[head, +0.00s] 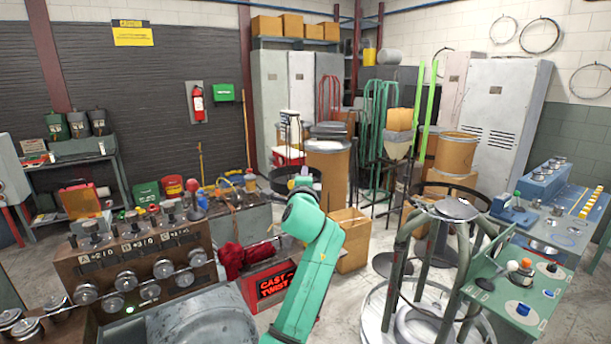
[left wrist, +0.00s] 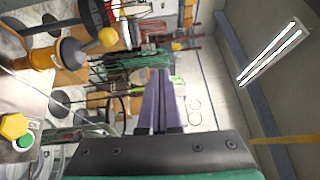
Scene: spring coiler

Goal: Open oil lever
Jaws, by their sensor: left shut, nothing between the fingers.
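My left arm is green and rises from the bottom middle of the head view. My left gripper (head: 303,182) is at its far end, small and partly hidden by the arm. In the left wrist view the two purple fingers of my left gripper (left wrist: 161,100) lie together, shut and empty. A lever-like part with a yellow ball (left wrist: 108,37) on an amber and dark cylinder (left wrist: 62,53) shows at the upper left there, apart from the fingers. I cannot tell for certain whether it is the oil lever. My right gripper is not in view.
A brown machine block with several round rollers (head: 150,265) stands at the left. A red sign box (head: 272,286) is beside my arm. A green panel with knobs (head: 515,290) and a tubular stand (head: 400,260) are at the right. A green button (left wrist: 24,141) shows at the lower left in the wrist view.

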